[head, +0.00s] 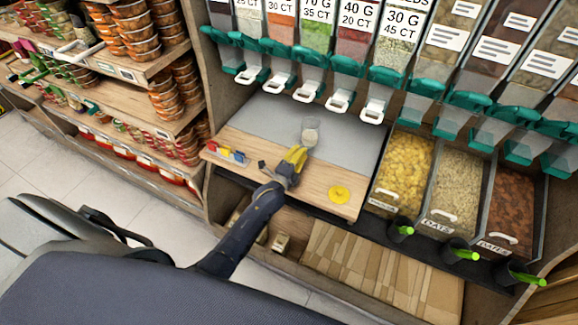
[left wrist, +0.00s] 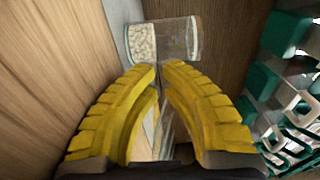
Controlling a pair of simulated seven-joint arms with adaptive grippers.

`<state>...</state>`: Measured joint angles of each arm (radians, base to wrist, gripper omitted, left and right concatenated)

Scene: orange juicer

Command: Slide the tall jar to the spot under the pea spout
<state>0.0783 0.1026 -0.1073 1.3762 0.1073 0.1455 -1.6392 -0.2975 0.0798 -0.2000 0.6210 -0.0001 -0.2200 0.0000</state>
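The tall jar (head: 310,131) is clear, with pale contents in its lower part, and stands on the counter near the back edge of the wooden strip. In the left wrist view the jar (left wrist: 178,39) lies sideways in the picture, just beyond the fingertips. My left gripper (head: 302,151) has yellow fingers and is right in front of the jar. In the left wrist view its fingertips (left wrist: 160,67) come together with nothing held between them; whether they touch the jar is unclear. A spout (head: 376,108) under the bin with green contents is behind and right of the jar. My right gripper is not in view.
More spouts (head: 308,92) hang in a row above the grey counter surface (head: 345,137). Small coloured items (head: 226,153) lie left on the wooden strip, and a yellow disc (head: 339,193) lies right. Open food bins (head: 402,170) border the counter's right. The grey surface is clear right of the jar.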

